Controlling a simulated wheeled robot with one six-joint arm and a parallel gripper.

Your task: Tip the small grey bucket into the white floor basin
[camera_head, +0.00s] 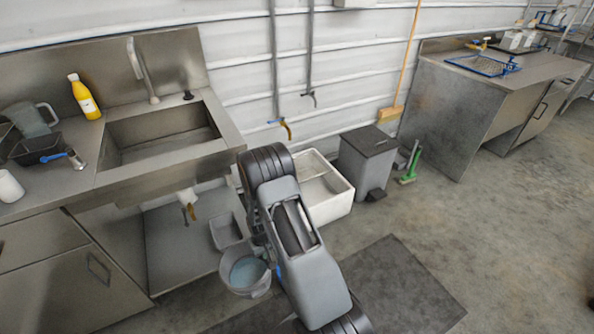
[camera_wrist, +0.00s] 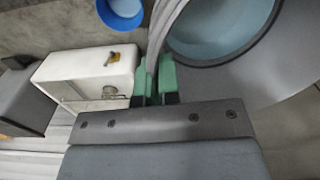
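The small grey bucket (camera_head: 234,286) hangs at my gripper, left of my arm in the head view. It looks roughly upright, with pale blue contents inside. In the wrist view its wall (camera_wrist: 268,72) fills the upper right. My gripper (camera_wrist: 155,85), with green fingertips, is shut on the bucket's rim. In the head view my arm hides the fingers. The white floor basin (camera_head: 332,207) stands on the floor by the wall, beyond my arm, which covers its left part. The basin also shows in the wrist view (camera_wrist: 75,65), to the left of the fingers and apart from the bucket.
A grey lidded bin (camera_head: 367,155) stands right of the basin, with a green-handled brush (camera_head: 411,167) beyond it. A steel sink counter (camera_head: 160,140) is at left, a grey tub (camera_head: 226,232) below it. A blue bucket (camera_wrist: 120,12) shows in the wrist view. Floor at right is clear.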

